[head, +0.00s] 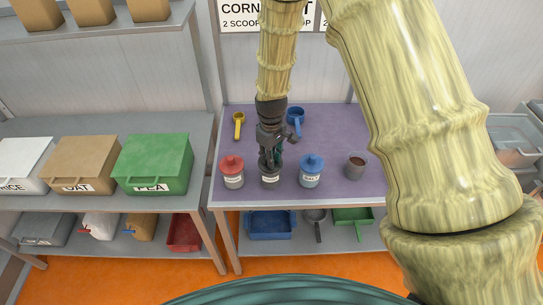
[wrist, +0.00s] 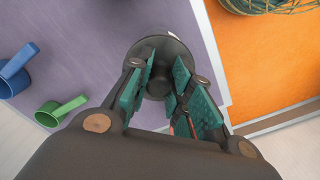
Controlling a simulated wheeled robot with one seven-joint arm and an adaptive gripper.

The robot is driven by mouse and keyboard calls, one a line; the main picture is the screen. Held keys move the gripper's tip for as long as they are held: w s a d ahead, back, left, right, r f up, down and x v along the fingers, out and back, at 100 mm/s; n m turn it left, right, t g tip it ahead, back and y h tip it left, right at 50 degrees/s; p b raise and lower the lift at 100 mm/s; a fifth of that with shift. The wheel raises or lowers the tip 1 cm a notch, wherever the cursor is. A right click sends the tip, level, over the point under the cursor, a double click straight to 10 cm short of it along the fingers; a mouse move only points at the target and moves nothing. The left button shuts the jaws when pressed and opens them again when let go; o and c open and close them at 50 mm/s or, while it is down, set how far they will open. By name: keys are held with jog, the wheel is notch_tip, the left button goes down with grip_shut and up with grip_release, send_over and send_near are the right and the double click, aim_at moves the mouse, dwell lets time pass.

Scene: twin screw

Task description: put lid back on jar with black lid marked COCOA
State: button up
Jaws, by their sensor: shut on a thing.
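My gripper (head: 270,160) points down over a dark jar (head: 270,180) with a white label, on the purple table top. Its label is too small to read. In the wrist view, my gripper (wrist: 164,85) has its green pads around the middle of a round dark lid (wrist: 160,52). The gripper is shut on this lid. The lid sits at the jar's top; I cannot tell whether it is seated or slightly raised. A sliver of the white label shows past the lid's far edge. The gripper hides most of the lid in the head view.
A red-lidded jar (head: 232,172) stands close on the left, a blue-lidded jar (head: 311,171) on the right. Farther right is an open grey cup (head: 356,166) with brown contents. Yellow (head: 239,124) and blue (head: 296,118) scoops lie behind. The table's front edge is near.

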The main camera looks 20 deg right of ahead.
jog(key=o, duration=1.4)
jog(key=shift+r, duration=0.1)
jog(key=shift+r+p, duration=2.4)
jog(key=shift+r, duration=1)
grip_shut()
